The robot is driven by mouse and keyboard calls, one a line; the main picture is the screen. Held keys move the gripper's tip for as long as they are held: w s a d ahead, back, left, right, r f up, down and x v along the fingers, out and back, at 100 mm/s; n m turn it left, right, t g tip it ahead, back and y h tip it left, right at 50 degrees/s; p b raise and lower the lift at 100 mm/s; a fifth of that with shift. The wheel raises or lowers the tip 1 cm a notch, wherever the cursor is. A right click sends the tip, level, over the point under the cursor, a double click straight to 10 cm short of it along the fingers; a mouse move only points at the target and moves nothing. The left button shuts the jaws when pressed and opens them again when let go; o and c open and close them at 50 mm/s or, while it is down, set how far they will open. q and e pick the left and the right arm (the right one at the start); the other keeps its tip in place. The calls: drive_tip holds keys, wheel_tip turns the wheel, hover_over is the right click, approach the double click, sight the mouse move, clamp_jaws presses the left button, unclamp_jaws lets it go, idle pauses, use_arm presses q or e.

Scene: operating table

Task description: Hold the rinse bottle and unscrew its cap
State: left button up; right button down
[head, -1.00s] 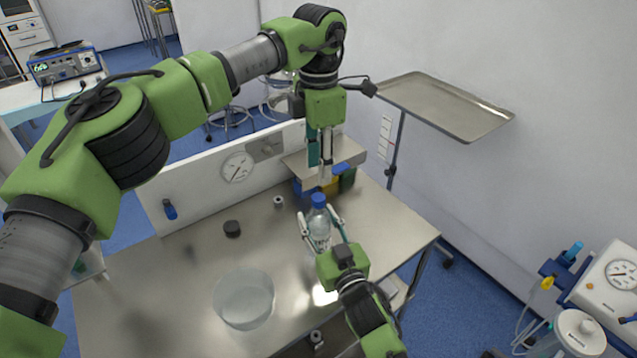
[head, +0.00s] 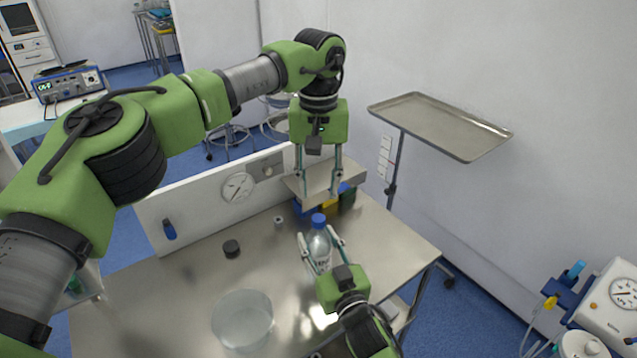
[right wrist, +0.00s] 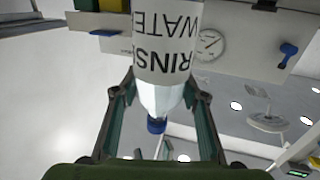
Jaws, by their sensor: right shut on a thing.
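My right gripper (head: 319,238) is shut on the bottle, one finger on each side. My left gripper (head: 321,196) points down with its fingers apart and empty, just above the cap in the head view. The exact gap between fingertips and cap is hard to tell.
A shelf with colored boxes (head: 331,204) stands behind the bottle. A tray on a stand (head: 440,124) is at the right.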

sight(319, 218)
use_arm(q)
drive_tip(key=shift+m, duration=0.8)
drive_tip(key=shift+f, duration=0.25)
wheel_tip(319, 218, down, 8)
drive_tip(key=shift+r, duration=0.25)
drive_tip(key=shift+c, duration=0.4)
